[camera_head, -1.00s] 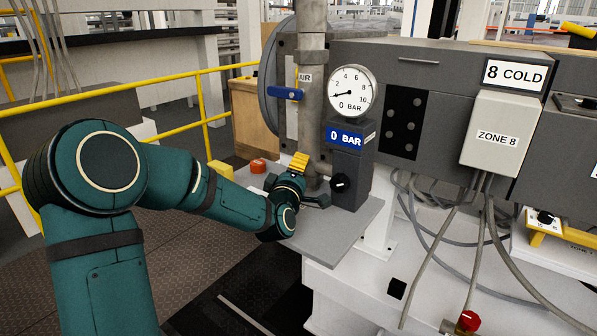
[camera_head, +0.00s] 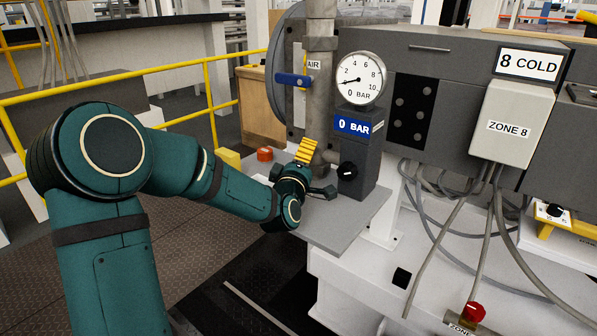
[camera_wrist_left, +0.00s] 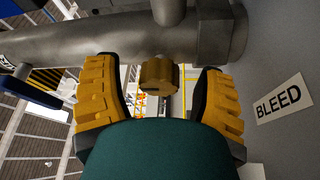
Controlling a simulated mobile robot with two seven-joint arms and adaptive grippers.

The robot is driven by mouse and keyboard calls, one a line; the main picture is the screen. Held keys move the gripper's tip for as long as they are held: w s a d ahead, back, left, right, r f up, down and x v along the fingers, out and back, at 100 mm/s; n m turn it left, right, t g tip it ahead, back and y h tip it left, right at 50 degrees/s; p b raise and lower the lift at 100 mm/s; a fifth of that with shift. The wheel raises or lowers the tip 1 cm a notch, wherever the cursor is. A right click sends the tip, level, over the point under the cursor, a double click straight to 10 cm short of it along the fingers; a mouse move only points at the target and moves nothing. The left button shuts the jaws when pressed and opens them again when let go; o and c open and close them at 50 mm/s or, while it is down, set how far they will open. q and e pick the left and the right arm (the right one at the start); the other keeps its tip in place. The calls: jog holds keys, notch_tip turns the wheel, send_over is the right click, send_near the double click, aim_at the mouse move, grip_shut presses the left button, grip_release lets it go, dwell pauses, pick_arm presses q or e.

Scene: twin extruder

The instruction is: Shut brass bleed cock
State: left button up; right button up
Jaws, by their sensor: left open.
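The brass bleed cock (camera_wrist_left: 160,76) shows in the left wrist view as a small brass knob below a grey metal pipe (camera_wrist_left: 110,40). A white BLEED label (camera_wrist_left: 279,98) is on the grey surface to its right. My left gripper (camera_wrist_left: 157,88) is open, with one yellow-padded finger on each side of the cock and a visible gap on both sides. In the head view my left gripper (camera_head: 314,172) is low beside the vertical pipe (camera_head: 320,70); the cock is hidden there. My right gripper is not in view.
A gauge post (camera_head: 357,150) reading 0 BAR stands just right of my gripper on a grey shelf (camera_head: 350,222). A blue AIR lever (camera_head: 292,80) is on the pipe's left. A red button (camera_head: 265,154) and yellow railing (camera_head: 150,84) are further left. Cables hang at right.

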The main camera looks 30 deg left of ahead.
pick_arm(q)
jog(key=v, duration=1.1)
